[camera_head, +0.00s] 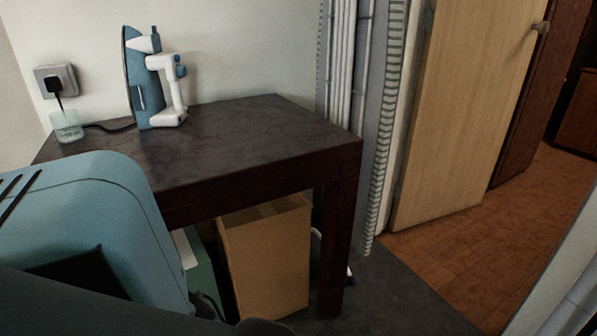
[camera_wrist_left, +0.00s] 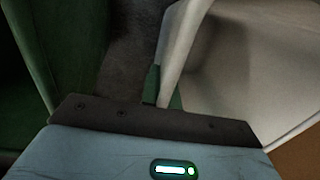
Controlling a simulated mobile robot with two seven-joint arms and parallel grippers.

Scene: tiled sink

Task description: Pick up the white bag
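The white bag (camera_wrist_left: 255,75) fills the right of the left wrist view as a large pale surface. Its thin upright edge runs down between the green fingers of my left gripper (camera_wrist_left: 163,88). The fingers are close together with that edge between them and appear shut on it. In the head view my left arm covers the lower left and hides the left gripper. A small pale patch shows under the table beside a green thing (camera_head: 201,278); I cannot tell if it is the bag. My right gripper is not in view.
A dark table (camera_head: 230,140) holds an iron (camera_head: 150,80) and a small glass (camera_head: 66,126). A cardboard box (camera_head: 265,262) stands under it, near a table leg (camera_head: 338,235). A green surface (camera_wrist_left: 50,45) is left of the gripper. Open floor (camera_head: 450,250) lies right, by a door (camera_head: 440,110).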

